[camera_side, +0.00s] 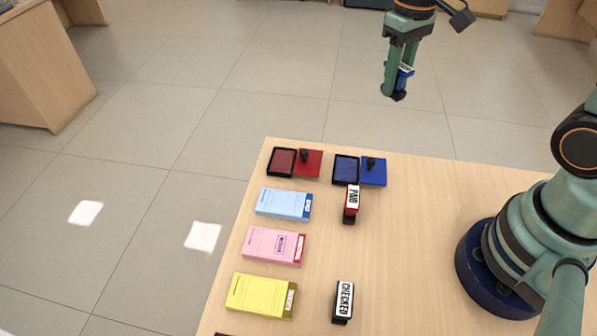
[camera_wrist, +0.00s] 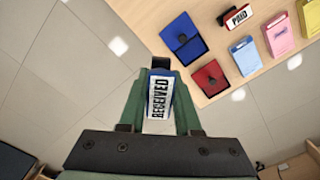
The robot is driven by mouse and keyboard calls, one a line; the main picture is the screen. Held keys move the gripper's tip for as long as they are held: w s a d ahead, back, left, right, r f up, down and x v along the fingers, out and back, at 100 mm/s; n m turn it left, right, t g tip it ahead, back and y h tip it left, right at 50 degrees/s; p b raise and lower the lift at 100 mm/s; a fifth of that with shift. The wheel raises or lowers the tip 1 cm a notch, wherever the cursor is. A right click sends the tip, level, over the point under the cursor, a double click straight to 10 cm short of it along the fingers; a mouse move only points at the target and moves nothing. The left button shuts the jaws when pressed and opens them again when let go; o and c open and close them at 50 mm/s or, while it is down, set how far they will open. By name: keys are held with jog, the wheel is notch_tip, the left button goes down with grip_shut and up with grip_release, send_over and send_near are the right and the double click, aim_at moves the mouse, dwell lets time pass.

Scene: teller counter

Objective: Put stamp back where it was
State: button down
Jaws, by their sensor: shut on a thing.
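My gripper (camera_side: 396,84) is shut on a blue stamp (camera_side: 405,71) and holds it high up. In the side view it appears past the counter's far edge, against the floor. In the wrist view the held stamp (camera_wrist: 159,98) sits between the fingers, with RECEIVED readable on its white label. A red stamp marked PAID (camera_side: 351,203) stands on the counter below the blue ink pad (camera_side: 345,168); it also shows in the wrist view (camera_wrist: 237,18). A black stamp marked CHECKED (camera_side: 343,302) stands nearer the front.
A red ink pad (camera_side: 281,162) lies open at the counter's far left, beside the blue one. Blue (camera_side: 282,204), pink (camera_side: 268,245) and yellow (camera_side: 256,294) pads of slips lie down the left side. The counter (camera_side: 430,220) is bare between the stamps and my base.

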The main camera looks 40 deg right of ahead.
jog(key=s+a+r+n, duration=0.1)
jog(key=s+a+n, duration=0.35)
jog(key=a, duration=0.75)
jog(key=n, duration=0.5)
send_over(345, 259)
jog(key=shift+m, duration=0.25)
notch_tip(345, 259, down, 18)
jog(key=shift+f, duration=0.2)
jog(key=shift+f, duration=0.1)
jog(key=c, duration=0.6)
grip_release()
